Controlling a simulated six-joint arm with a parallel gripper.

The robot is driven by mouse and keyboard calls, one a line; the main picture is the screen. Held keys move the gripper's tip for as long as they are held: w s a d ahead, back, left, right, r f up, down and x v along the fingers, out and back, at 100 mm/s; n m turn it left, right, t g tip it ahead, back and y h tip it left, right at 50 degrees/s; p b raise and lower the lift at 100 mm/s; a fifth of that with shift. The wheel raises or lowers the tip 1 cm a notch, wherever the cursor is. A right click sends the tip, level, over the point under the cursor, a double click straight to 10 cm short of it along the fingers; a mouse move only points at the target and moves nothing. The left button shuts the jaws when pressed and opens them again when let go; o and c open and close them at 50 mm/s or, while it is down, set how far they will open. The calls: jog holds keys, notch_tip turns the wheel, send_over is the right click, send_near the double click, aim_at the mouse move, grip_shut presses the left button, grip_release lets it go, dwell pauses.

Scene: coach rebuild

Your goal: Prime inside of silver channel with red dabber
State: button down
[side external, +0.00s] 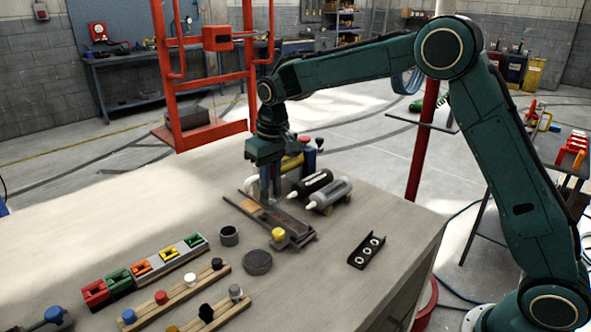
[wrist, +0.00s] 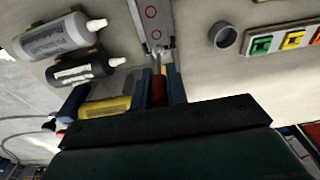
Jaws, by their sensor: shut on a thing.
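My gripper (side external: 268,194) points down over a long, narrow metal piece on the bench. In the wrist view my gripper (wrist: 159,92) is shut on the red dabber (wrist: 158,88), held between the two blue-grey fingers. The dabber's pale tip points at the near end of the silver channel (wrist: 146,25); I cannot tell whether it touches. The channel is light grey with red rings marked along its inside. In the side view the fingers largely hide the dabber.
Grey (side external: 330,193) and black (side external: 312,184) nozzle bottles lie just right of my gripper. A yellow-topped knob (side external: 278,233) stands near the metal piece's front end. Coloured blocks (side external: 142,268), racks of capped dabbers (side external: 175,293) and a black ringed strip (side external: 367,250) occupy the front.

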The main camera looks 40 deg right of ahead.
jog(key=shift+f, duration=1.4)
jog(key=shift+s, duration=4.7)
notch_tip(320, 180, up, 8)
jog(key=shift+w, duration=0.1)
jog(key=shift+w, duration=0.1)
jog(key=shift+w, duration=4.5)
jog(key=shift+f, duration=0.15)
